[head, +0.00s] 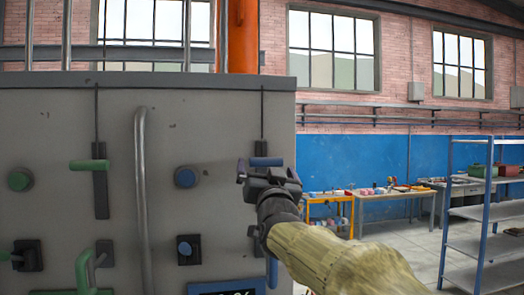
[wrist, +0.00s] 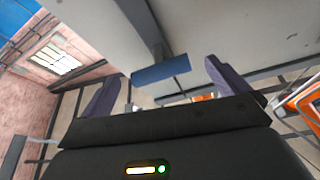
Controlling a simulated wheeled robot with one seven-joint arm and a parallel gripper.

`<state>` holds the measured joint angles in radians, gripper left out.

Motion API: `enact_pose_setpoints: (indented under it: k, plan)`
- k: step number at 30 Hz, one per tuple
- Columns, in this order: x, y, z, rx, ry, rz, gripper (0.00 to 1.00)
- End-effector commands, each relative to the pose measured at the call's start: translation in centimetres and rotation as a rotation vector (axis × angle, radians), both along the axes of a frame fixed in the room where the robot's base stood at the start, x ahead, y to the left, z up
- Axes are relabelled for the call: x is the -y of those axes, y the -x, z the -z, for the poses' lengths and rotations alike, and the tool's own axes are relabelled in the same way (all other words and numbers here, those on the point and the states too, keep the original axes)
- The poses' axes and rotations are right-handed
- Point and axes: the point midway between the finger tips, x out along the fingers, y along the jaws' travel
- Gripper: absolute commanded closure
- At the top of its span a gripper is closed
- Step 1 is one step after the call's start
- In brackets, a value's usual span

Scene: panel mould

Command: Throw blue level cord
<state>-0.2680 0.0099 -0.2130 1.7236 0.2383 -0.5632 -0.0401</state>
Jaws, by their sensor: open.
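A blue lever handle (head: 266,161) sticks out sideways from a dark upright slot near the right edge of the grey panel. I see no separate cord. In the wrist view the blue handle (wrist: 160,70) appears between the two fingers, with a gap on each side. My gripper (head: 264,174) is open and empty, in front of the panel just below the handle in the head view. Its purple-grey fingers also show in the wrist view (wrist: 163,82). The gripper and wrist hide the lower part of the slot. How far the fingers reach past the handle is unclear.
A shelf rack (head: 485,212) and workbenches (head: 385,195) stand at right, with open floor between.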

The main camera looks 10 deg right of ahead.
Motion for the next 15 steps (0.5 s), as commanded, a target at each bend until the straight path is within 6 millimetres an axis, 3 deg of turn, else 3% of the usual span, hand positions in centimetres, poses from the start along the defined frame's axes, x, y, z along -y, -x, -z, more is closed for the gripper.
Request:
enact_pose_setpoints:
  k: [7, 15]
  plan:
    - [0.3, -3.4, -1.7, -0.001, 0.001, 0.001, 0.00]
    - [0.4, -4.6, -1.9, 0.000, 0.000, 0.001, 0.00]
